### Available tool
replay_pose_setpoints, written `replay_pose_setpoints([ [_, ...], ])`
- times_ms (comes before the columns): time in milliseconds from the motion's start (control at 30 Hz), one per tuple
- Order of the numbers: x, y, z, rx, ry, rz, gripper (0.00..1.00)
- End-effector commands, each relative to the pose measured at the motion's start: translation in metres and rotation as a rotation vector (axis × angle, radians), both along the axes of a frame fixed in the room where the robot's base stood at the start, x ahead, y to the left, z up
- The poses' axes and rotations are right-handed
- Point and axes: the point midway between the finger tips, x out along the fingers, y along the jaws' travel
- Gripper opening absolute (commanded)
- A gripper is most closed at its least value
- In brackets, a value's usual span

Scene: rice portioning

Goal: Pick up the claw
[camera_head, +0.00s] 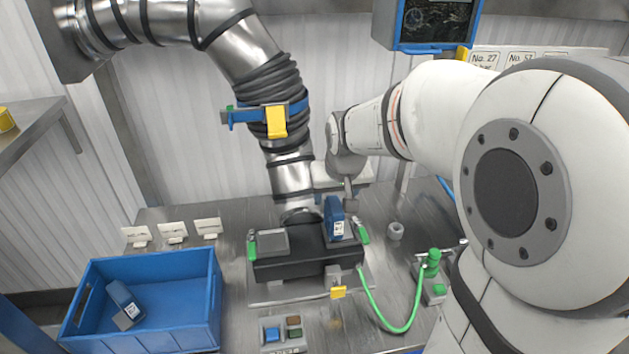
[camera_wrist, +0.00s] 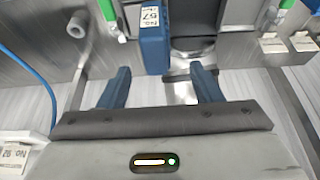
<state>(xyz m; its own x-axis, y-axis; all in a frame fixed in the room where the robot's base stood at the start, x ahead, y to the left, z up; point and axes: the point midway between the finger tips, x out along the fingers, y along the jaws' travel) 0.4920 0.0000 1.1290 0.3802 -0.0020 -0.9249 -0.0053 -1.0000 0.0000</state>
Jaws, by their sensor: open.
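I cannot make out for certain which thing is the claw. A blue block with a white label (camera_head: 334,217) stands upright on the black machine (camera_head: 290,264) at the middle of the bench. It also shows at the top of the wrist view (camera_wrist: 154,38), its label reading No. 57. My gripper (camera_wrist: 160,68) is open, with its two blue fingers apart and nothing seen between their tips. The block lies beyond the fingertips, between them sideways in the picture. In the head view my wrist is behind the block and the gripper is mostly hidden.
A blue crate (camera_head: 150,328) at left holds another blue labelled block (camera_head: 124,303). A large metal duct (camera_head: 290,175) comes down to the machine. A green hose (camera_head: 398,328) loops at right, near a small grey ring (camera_head: 395,231). Small cards (camera_head: 172,231) stand at the back left.

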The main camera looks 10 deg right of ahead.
Motion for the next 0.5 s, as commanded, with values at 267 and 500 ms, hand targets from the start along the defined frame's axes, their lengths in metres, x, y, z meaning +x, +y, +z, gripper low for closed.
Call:
replay_pose_setpoints([
  [267,0.013,0.0,-0.026,0.0,0.001,0.001,0.59],
  [500,0.021,-0.005,-0.055,0.0,0.004,0.001,0.59],
])
